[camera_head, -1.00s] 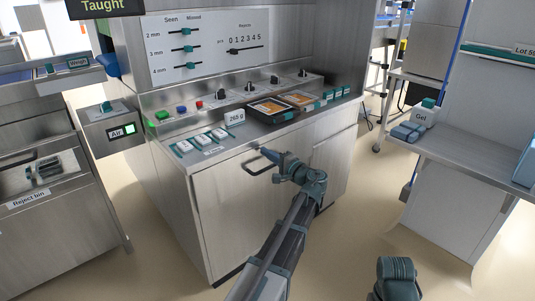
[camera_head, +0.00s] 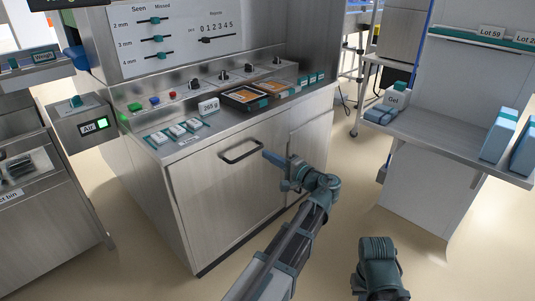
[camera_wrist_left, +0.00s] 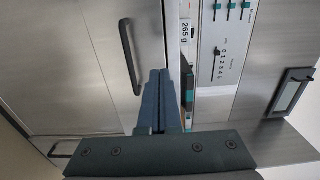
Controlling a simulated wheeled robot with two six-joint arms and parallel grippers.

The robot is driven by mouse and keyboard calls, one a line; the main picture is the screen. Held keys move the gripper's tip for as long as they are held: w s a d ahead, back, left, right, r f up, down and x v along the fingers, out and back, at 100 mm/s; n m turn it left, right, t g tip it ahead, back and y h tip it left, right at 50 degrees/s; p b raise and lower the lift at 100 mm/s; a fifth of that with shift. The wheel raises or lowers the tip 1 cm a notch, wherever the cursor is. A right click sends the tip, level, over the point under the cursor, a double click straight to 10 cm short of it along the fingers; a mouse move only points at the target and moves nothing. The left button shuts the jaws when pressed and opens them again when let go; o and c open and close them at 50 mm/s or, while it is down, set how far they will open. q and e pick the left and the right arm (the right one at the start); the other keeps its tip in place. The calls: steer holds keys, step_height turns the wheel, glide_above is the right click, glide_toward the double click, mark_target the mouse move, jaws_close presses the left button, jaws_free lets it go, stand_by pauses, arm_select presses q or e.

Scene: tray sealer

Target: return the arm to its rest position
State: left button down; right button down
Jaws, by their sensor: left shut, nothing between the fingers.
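My left arm reaches in from the bottom of the head view. Its gripper (camera_head: 270,157) is shut and empty, in front of the steel cabinet, a little right of the dark door handle (camera_head: 240,150). In the left wrist view the shut fingers (camera_wrist_left: 158,100) point at the cabinet front, with the handle (camera_wrist_left: 130,57) to their left and apart from them. A part of my other arm (camera_head: 378,268) shows at the bottom right of the head view; its gripper is not seen.
The steel machine (camera_head: 225,200) has a ledge with two trays (camera_head: 245,97), white teal-marked blocks (camera_head: 180,130) and a 265 sign (camera_head: 209,106). An air switch box (camera_head: 85,123) juts out at left. A shelf (camera_head: 440,143) with blue boxes stands at right. Open floor lies between.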

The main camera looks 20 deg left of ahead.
arm_select(q)
steer(key=s+d+f+g+h+p, duration=0.1)
steer(key=s+d+f+g+h, duration=0.2)
steer(key=s+d+f+h, duration=0.65)
steer(key=s+d+f+g+h+p, duration=0.25)
steer(key=s+d+f+h, duration=0.35)
steer(key=s+d+f, duration=0.6)
steer(key=s+d+r+p, duration=0.1)
steer(key=d+r+p, duration=0.1)
steer(key=r+p, duration=1.6)
steer(key=s+d+r+p, duration=0.1)
steer(key=d+r+p, duration=0.1)
steer(key=r+p, duration=1.7)
step_height(320, 180, up, 3)
steer(key=shift+r+g, duration=0.1)
steer(key=shift+g, duration=0.35)
